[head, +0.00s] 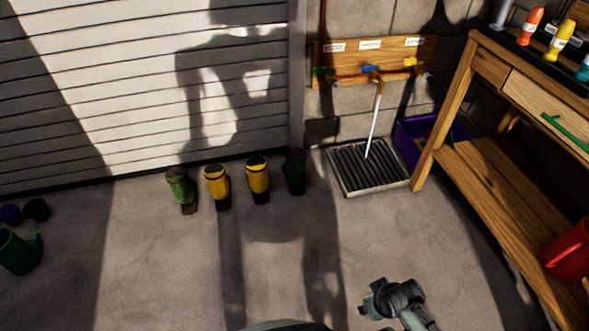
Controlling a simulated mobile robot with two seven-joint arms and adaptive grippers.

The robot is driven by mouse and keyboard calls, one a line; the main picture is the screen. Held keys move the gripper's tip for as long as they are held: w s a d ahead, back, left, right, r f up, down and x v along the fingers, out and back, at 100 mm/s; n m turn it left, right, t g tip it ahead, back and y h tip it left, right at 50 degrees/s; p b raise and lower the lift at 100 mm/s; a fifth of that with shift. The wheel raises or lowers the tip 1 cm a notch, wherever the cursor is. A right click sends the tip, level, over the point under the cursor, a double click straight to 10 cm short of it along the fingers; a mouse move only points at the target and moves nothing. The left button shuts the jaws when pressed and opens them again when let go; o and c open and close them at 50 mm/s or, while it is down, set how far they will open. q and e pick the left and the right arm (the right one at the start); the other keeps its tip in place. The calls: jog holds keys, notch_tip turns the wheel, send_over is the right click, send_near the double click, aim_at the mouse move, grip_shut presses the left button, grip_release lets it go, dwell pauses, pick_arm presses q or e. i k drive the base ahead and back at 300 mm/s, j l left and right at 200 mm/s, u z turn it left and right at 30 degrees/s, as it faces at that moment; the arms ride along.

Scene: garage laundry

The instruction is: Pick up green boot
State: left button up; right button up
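Two green boots stand on the concrete floor by the shutter door. One green boot (181,189) is at the left end of a row of boots, in light, with a brown sole. The other green boot (294,172) is at the right end, dark in shadow. Two yellow boots with black feet, a left one (217,187) and a right one (258,180), stand between them. My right gripper (367,299) is at the bottom, well in front of and to the right of the boots, touching none. Its fingers are too unclear to judge. My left gripper is out of view.
A floor drain grate (372,172) and a purple crate (407,140) lie right of the boots. A wooden workbench (492,180) stands at the right, with a red can (568,252). A green watering can (20,252) is at far left. Floor before the boots is clear.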

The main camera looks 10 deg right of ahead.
aim_at(293, 169)
jog(key=i+j+z, duration=0.1)
jog(key=z, duration=0.4)
jog(key=j+z, duration=0.2)
jog(key=z, duration=0.3)
jog(key=i+j, duration=0.3)
jog(key=z, duration=0.05)
